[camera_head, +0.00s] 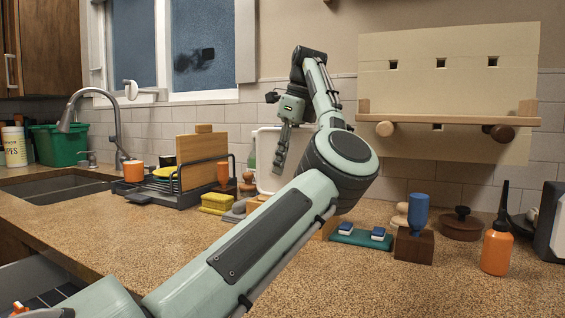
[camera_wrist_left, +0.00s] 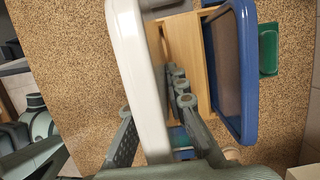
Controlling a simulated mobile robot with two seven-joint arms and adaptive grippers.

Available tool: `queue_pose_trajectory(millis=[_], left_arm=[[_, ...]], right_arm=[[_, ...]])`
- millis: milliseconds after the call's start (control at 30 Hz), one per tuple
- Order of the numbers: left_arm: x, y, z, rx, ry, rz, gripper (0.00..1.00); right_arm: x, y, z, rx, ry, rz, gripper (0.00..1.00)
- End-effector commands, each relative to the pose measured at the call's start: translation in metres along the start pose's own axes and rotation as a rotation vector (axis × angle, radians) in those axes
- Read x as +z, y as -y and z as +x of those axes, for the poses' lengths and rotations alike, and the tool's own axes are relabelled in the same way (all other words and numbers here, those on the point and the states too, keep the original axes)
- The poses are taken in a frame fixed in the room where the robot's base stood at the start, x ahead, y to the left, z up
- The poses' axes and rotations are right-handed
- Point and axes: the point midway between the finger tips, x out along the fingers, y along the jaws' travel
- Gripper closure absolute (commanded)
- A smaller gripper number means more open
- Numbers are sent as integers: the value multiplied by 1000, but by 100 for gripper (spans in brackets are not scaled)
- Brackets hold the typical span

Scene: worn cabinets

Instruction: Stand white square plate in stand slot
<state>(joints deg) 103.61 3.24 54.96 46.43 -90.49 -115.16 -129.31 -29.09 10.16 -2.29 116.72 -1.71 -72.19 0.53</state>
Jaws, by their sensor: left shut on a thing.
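The white square plate (camera_head: 268,170) is upright in the head view, partly hidden behind my left gripper (camera_head: 281,162) and arm. In the left wrist view the plate (camera_wrist_left: 137,60) shows nearly edge-on between the fingers of my left gripper (camera_wrist_left: 150,105), which is shut on it. I cannot tell whether the white plate's lower edge is in a slot. My arm hides most of the stand in the head view. My right gripper is not in view.
A teal tray (camera_head: 361,238) with two small blocks and a blue item on a wooden block (camera_head: 414,246) are right of my arm. An orange bottle (camera_head: 496,250) stands farther right. A dish rack (camera_head: 190,180) and sink (camera_head: 55,190) are left. The front counter is clear.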

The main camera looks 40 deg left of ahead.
Motion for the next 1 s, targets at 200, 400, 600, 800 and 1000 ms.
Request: queue_pose_trajectory(millis=[200,400,600,800,1000], left_arm=[[1,0,-1,-1,1,-1,100],[1,0,-2,0,1,0,100],[0,0,0,-1,0,0,100],[0,0,0,-1,0,0,100],[-1,0,5,-1,0,0,100]], right_arm=[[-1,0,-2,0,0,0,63],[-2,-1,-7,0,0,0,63],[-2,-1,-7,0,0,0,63],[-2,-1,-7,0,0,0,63],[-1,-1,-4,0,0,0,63]])
